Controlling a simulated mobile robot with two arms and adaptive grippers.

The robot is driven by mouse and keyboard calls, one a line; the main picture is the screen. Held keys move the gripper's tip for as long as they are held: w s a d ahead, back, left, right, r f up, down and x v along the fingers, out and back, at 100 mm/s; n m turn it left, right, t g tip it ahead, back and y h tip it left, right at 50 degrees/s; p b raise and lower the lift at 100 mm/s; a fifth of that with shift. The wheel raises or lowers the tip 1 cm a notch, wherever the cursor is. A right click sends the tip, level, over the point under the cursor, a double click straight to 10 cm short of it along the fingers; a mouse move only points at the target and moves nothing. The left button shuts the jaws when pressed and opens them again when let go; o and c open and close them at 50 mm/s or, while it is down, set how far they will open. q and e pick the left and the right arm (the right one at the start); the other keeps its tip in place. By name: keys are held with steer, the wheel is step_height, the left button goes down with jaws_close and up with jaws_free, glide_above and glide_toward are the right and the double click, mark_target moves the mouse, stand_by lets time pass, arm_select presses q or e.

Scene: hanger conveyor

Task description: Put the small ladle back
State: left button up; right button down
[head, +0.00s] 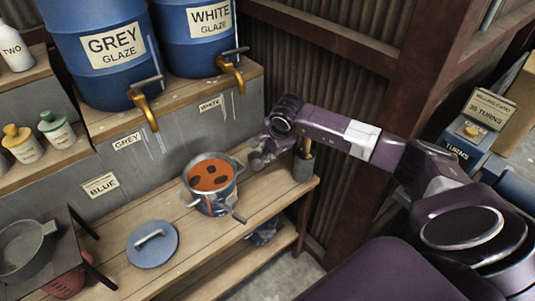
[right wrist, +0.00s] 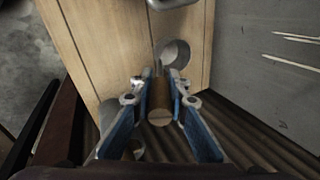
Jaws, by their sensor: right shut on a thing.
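My right gripper (head: 268,145) is above the wooden bench, between the pot and the dark holder. In the right wrist view my right gripper (right wrist: 160,100) is shut on a round wooden handle (right wrist: 160,105), seen end-on. A grey metal cup (right wrist: 175,52), apparently the small ladle's bowl, shows beyond the handle; in the head view it is small and partly hidden (head: 257,160). The dark holder (head: 303,169) stands at the bench's right end, with a wooden handle (head: 305,147) upright in it. My left gripper is not in view.
A pot (head: 226,203) of orange contents with dark spots stands left of my right gripper. A blue lid (head: 152,246) lies further left on the bench (head: 195,255). Two blue glaze barrels (head: 110,78) with brass taps are behind. A corrugated wall (head: 330,190) borders the right end.

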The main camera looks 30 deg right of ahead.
steer(key=shift+f, duration=0.55)
steer(key=c, duration=1.9)
jaws_free()
steer(key=shift+f, duration=0.1)
steer(key=shift+r, duration=0.2)
steer(key=shift+s+r, duration=0.1)
steer(key=shift+r, duration=0.2)
steer(key=b+v, duration=0.1)
steer(key=v, duration=1)
steer(key=shift+s+r+b, duration=0.1)
steer(key=shift+b, duration=0.3)
